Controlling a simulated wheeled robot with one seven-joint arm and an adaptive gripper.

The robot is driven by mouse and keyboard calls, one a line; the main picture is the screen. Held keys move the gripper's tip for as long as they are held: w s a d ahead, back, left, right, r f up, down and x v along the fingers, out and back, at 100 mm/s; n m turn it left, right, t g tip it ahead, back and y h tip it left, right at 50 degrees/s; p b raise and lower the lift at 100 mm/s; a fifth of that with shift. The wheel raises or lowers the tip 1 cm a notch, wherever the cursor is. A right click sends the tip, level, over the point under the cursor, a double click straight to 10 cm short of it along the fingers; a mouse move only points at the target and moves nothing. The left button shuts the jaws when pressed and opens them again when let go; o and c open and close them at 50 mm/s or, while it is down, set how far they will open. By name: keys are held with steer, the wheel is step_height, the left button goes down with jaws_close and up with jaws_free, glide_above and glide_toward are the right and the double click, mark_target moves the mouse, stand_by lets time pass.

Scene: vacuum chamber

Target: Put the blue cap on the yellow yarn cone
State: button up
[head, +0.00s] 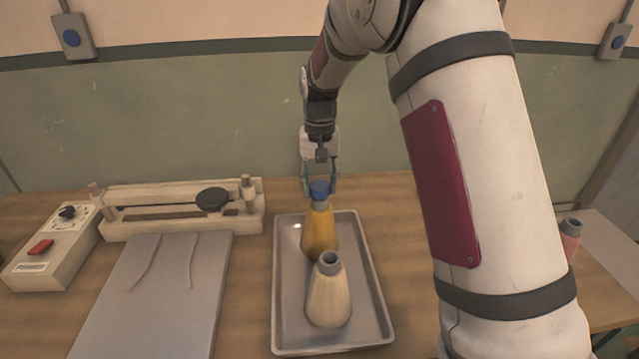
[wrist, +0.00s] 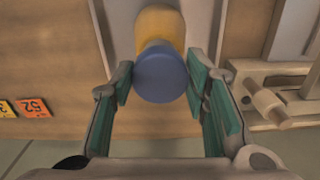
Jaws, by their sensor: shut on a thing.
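The yellow yarn cone (head: 320,233) stands upright at the back of the metal tray. The blue cap (head: 320,188) is at its tip, in line with the cone; whether it is fully seated I cannot tell. My gripper (head: 320,184) points down over the cone and is shut on the cap, one finger on each side. In the wrist view the cap (wrist: 161,78) is between the green finger pads of my gripper (wrist: 160,84), with the yellow cone (wrist: 160,24) behind it. The cap hides the cone's tip.
A cream cone (head: 328,292) stands in front of the yellow one in the tray (head: 282,318). A balance (head: 180,205), a control box (head: 48,250) and a grey board (head: 150,300) lie left. A pink cone (head: 570,240) stands right, partly behind my arm. Orange cards (wrist: 33,107) show in the wrist view.

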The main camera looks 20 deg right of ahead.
steer(key=shift+f, duration=0.2)
steer(key=shift+f+b, duration=0.3)
steer(key=shift+f, duration=1.05)
steer(key=o, duration=0.9)
steer(key=shift+r, duration=0.1)
step_height(320, 180, up, 11)
steer(key=shift+f, duration=0.15)
steer(key=shift+r, duration=0.55)
